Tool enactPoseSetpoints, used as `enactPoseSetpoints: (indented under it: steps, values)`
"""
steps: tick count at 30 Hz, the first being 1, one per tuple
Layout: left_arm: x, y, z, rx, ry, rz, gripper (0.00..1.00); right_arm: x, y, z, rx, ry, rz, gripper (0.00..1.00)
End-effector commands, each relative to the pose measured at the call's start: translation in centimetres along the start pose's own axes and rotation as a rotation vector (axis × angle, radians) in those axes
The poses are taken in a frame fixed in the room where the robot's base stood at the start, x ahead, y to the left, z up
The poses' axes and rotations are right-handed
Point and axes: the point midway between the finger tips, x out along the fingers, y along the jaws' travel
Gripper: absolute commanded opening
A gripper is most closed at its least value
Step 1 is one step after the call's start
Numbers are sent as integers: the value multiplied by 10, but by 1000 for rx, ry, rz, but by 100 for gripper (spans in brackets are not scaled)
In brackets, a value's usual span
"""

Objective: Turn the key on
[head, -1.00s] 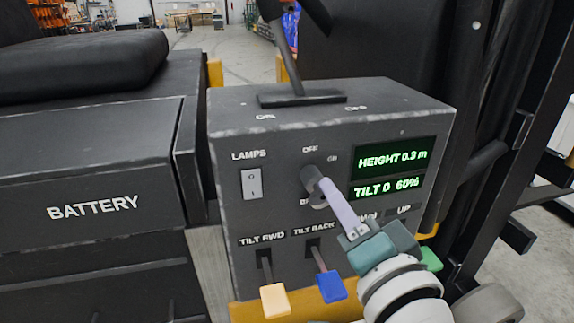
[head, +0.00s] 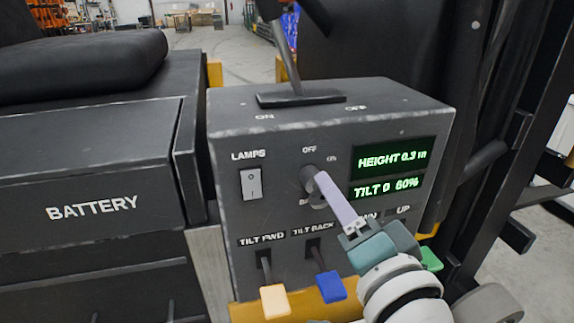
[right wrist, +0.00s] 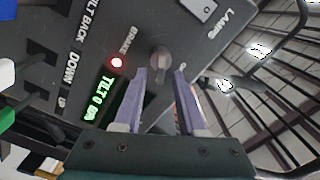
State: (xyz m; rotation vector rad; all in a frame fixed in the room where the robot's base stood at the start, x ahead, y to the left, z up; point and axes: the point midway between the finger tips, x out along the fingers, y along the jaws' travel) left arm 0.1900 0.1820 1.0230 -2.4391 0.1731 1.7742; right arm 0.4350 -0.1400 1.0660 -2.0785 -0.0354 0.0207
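The key (head: 309,177) is a dark grey knob on the front of the dark control box (head: 228,190), beside the OFF and ON labels. My right gripper (head: 320,180) reaches up to it from the lower right, and its pale purple finger overlaps the key's right side. In the right wrist view the key (right wrist: 160,62) sits between the two fingertips (right wrist: 160,73), with a gap visible on each side. The gripper is open around or just in front of the key; exact depth is unclear. My left gripper is not in view.
A lit green display (head: 392,158) is right of the key. A lamps switch (head: 251,184) is left. Yellow (head: 275,299) and blue (head: 331,287) levers stick out below, and a green one (head: 431,258) is close to my right wrist. A red brake light (right wrist: 116,62) glows.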

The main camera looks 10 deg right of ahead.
Motion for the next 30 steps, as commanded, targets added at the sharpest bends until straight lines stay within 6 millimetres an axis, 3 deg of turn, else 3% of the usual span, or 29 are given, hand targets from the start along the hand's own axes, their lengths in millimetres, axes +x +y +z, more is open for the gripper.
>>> enactPoseSetpoints:
  steps: [5,18,30]
  values:
    - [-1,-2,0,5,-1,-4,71,-14,1,0,0,-1,2,40]
    - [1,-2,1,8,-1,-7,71,-90,1,0,0,-1,1,40]
    - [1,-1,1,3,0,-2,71,-99,0,0,0,0,0,40]
